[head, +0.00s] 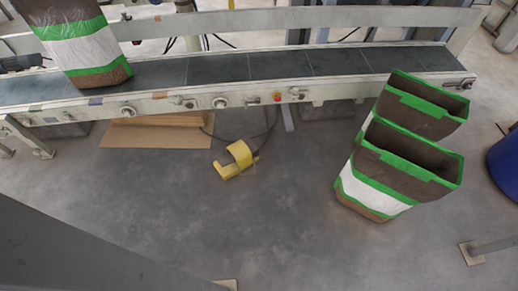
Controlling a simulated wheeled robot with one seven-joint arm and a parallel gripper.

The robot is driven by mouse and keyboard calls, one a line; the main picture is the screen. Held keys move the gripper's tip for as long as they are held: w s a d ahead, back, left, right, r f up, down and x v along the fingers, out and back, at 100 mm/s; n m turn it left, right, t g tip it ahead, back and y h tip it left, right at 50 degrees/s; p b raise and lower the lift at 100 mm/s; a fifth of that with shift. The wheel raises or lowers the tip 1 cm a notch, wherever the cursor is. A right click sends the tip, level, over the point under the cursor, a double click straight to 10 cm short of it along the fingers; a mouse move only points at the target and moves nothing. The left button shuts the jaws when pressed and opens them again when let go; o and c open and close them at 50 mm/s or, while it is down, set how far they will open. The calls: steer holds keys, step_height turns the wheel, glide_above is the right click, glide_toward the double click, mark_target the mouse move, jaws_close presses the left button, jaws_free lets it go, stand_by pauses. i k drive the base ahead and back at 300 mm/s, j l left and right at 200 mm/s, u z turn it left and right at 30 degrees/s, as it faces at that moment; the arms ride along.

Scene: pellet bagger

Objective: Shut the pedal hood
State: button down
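The yellow foot pedal with its hood (237,158) stands on the grey floor, just in front of the conveyor. The hood is a curved yellow cover, and a dark opening shows at its front left. A dark cable runs from it up towards the conveyor. The picture is too small to tell for sure how far the hood is raised. My gripper is not in view.
A conveyor (250,67) with a dark belt crosses the back. A filled bag (82,45) stands on it at left. Two open bags (375,190) stand on the floor at right. A flat cardboard sheet (150,134) lies left of the pedal. Floor in front is clear.

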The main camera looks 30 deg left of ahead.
mark_target(245, 152)
steer(key=i+l+u, duration=0.15)
steer(key=i, duration=0.25)
steer(key=i+l+u, duration=0.15)
steer(key=i, duration=0.3)
steer(key=i+u, duration=0.5)
steer(key=u, duration=0.2)
steer(key=i+l+u, duration=0.1)
steer(key=i+u, duration=0.6)
steer(key=k, duration=0.1)
